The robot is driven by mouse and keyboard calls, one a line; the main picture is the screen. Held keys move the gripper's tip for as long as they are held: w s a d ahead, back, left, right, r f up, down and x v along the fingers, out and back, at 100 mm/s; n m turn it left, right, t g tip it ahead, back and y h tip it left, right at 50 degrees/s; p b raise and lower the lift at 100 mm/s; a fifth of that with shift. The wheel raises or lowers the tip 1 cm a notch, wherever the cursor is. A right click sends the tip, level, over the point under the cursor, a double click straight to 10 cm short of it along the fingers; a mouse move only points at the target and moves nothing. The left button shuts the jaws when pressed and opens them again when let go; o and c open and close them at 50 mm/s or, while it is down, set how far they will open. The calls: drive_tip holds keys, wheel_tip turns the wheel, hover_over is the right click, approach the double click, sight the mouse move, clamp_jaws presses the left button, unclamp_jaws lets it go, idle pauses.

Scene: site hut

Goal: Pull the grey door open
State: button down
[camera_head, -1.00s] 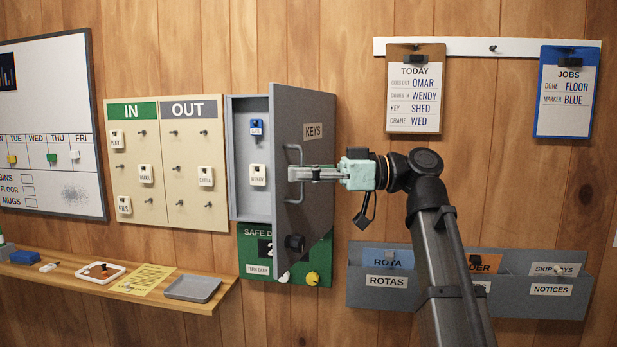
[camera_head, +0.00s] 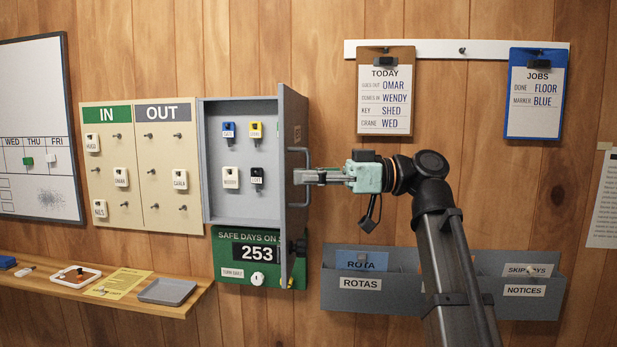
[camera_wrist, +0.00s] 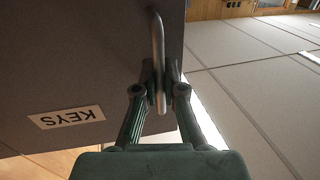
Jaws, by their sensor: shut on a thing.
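The grey door (camera_head: 294,180) of the key cabinet (camera_head: 206,165) stands swung out, seen nearly edge-on in the head view, hinged on the cabinet's right side. Its handle (camera_head: 304,160) is a metal bar on the outer face. My gripper (camera_head: 312,176) is shut on this handle from the right. In the wrist view the two fingers close around the handle bar (camera_wrist: 157,60), beside the door's outer face (camera_wrist: 80,60) with its KEYS label (camera_wrist: 66,117). Inside the cabinet hang several key tags, blue, yellow, white and black.
Below the cabinet is a green safe-days board (camera_head: 226,241) reading 253. A wooden shelf (camera_head: 110,297) with a grey tray (camera_head: 168,291) is lower left. A grey wall rack (camera_head: 340,300) is below my arm. Clipboards (camera_head: 386,91) hang above right.

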drive_tip(key=c, duration=1.5)
unclamp_jaws()
drive_tip(key=d, duration=0.4)
drive_tip(key=w+d, duration=0.1)
drive_tip(key=d, duration=0.7)
drive_tip(key=shift+w, duration=0.3)
